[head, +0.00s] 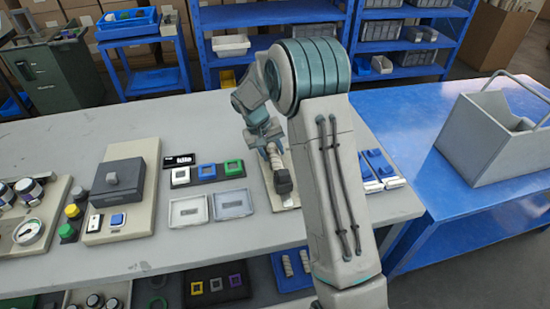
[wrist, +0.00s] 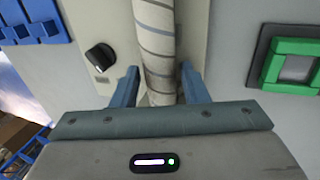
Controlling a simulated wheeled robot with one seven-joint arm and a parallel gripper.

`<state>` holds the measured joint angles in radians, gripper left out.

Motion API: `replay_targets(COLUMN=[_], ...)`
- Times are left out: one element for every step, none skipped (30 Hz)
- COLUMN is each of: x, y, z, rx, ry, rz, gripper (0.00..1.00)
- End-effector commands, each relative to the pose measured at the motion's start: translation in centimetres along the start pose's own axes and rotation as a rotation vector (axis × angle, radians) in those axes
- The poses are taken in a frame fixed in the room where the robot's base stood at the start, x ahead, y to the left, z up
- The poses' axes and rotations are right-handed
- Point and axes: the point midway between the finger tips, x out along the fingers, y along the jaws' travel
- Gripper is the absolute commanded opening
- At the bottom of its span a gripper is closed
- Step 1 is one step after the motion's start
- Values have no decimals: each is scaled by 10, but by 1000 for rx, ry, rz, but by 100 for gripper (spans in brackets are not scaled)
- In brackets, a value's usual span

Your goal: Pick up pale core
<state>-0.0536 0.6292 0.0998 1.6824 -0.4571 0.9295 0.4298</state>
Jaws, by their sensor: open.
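A pale cylinder with grey spiral bands (wrist: 157,35), which looks like the pale core, runs up the middle of the wrist view over a cream base plate (wrist: 195,30). My gripper (wrist: 159,84) is open, with one blue finger on each side of the cylinder's near end. I cannot tell whether the fingers touch it. In the head view my gripper (head: 270,145) is low over the bench, and the pale cylinder (head: 275,161) shows just below it, with a dark piece (head: 283,182) at its near end. My arm hides part of the base plate.
A black knob (wrist: 100,57) stands left of the cylinder. A green frame (wrist: 295,65) lies to the right. On the grey bench are two pale trays (head: 188,210) and a dark block (head: 118,182). A lower blue tray (head: 284,280) holds similar banded cylinders. A grey bin (head: 480,145) stands far right.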

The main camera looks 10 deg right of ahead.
Motion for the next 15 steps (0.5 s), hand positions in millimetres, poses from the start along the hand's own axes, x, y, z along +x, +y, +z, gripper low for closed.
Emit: replay_targets(x=[1,1,1,1,1,1,1,1,1,1,1,0,0,0,0], y=[0,0,0,0,0,0,0,0,0,0,0,0,0,0,0], z=[0,0,0,0,0,0,0,0,0,0,0,0,0,0,0], rx=[0,0,0,0,0,0,0,0,0,0,0,0,0,0,0], ry=[0,0,1,1,1,1,1,1,1,1,1,1,1,1,1], rz=[0,0,0,0,0,0,0,0,0,0,0,0,0,0,0], gripper=[40,40,40,40,40,40,35,26,15,7,7,7,7,3,3])
